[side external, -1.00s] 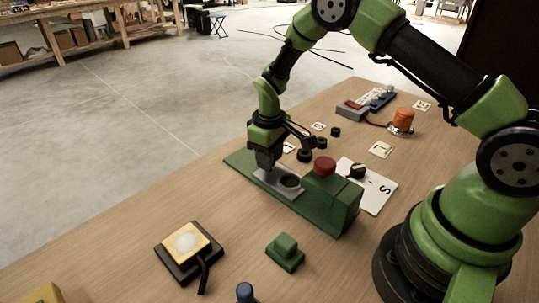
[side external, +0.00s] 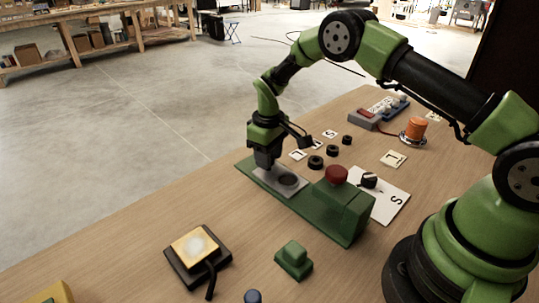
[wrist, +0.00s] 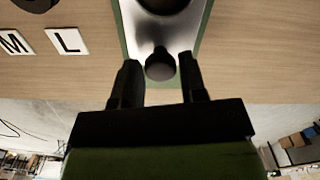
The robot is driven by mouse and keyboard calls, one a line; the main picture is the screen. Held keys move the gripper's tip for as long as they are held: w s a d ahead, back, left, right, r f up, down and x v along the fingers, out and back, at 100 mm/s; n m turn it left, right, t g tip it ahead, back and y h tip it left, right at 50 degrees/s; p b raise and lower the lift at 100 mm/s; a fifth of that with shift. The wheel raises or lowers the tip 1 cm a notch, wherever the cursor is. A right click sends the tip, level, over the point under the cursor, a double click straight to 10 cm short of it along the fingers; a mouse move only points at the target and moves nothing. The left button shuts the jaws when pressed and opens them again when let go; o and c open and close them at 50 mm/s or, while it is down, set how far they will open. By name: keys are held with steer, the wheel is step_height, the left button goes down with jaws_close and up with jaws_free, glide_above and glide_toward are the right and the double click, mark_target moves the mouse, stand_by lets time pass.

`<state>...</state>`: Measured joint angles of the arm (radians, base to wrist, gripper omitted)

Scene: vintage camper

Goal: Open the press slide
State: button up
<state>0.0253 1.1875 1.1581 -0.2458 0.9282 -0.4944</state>
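The press is a green base and block with a red button (side external: 336,174) on top. Its metal slide (side external: 299,190) lies on the green base, sticking out from the block on the left, with a dark round recess in it. In the wrist view the slide (wrist: 186,38) has a dark knob (wrist: 160,65) at its near end. My gripper (side external: 264,167) is over the slide's outer end. The exact contact is hard to see.
A yellow-topped pad (side external: 196,245) on a dark base and a green stepped block (side external: 294,260) are in front. Behind are several black rings, letter cards, a dial on a white card (side external: 388,202) and an orange cylinder (side external: 415,128). The table edge is close beyond the press.

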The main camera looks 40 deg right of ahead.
steer(key=shift+o, duration=1.4)
step_height(320, 180, up, 10)
step_height(320, 180, up, 7)
steer(key=m+t, duration=0.1)
glide_above(274, 175)
steer(key=s+a+r+m+t+y, duration=0.1)
steer(key=s+r+m+t, duration=0.1)
steer(key=s+r, duration=0.6)
steer(key=s+a+r+m+t, duration=0.1)
steer(key=s+t, duration=0.1)
steer(key=s, duration=0.6)
steer(key=s+a+r+m+t+y, duration=0.1)
steer(key=s+m+t, duration=0.1)
steer(key=s, duration=0.6)
steer(key=shift+r+m, duration=0.3)
steer(key=shift+r, duration=0.05)
